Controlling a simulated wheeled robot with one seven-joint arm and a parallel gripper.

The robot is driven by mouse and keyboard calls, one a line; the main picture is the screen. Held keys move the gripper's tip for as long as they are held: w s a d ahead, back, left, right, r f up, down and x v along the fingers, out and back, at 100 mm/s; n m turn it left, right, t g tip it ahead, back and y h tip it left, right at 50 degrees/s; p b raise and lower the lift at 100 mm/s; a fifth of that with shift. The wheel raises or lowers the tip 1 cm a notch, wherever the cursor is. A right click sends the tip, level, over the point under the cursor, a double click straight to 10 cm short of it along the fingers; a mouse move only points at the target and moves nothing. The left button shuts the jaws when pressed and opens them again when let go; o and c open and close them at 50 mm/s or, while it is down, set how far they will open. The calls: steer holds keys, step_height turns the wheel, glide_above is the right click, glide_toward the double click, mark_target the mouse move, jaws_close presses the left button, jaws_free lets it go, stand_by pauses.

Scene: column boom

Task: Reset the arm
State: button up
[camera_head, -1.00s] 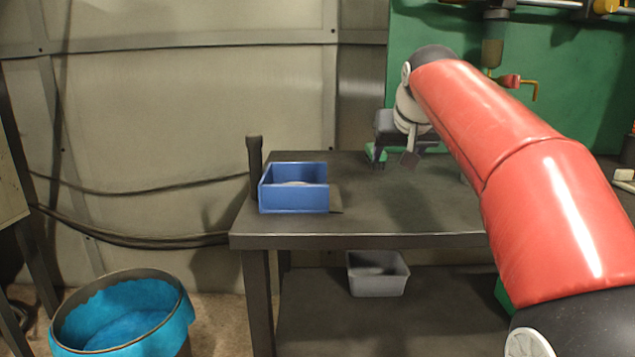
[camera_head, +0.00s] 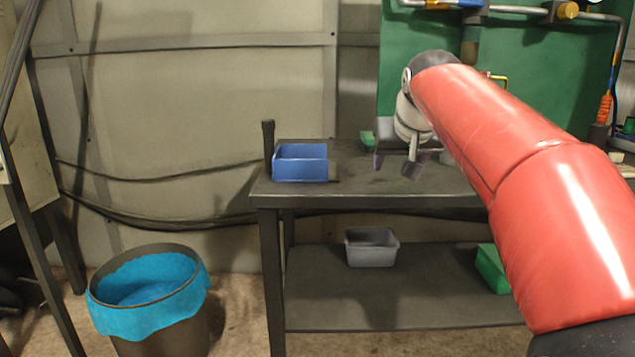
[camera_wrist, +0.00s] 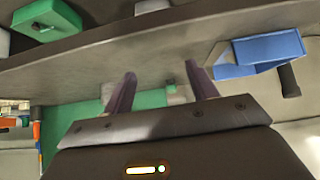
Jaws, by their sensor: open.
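My arm reaches in from the right of the head view and hides part of the bench and the green panel.
A blue bin (camera_head: 300,168) stands on the left of the workbench (camera_head: 345,195). A grey bin (camera_head: 371,252) and a green bin (camera_head: 492,268) sit on the lower shelf. A blue-lined barrel (camera_head: 150,300) stands on the floor at left. The floor between barrel and bench is clear.

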steer(key=s+f+g, duration=0.1)
steer(key=s+f, duration=1.1)
steer(key=s, duration=0.3)
steer(key=s+f+g, duration=0.2)
steer(key=s+f, duration=1.1)
steer(key=s, duration=0.2)
steer(key=shift+s+d+f, duration=0.2)
steer(key=shift+s+f, duration=0.1)
steer(key=shift+s, duration=0.05)
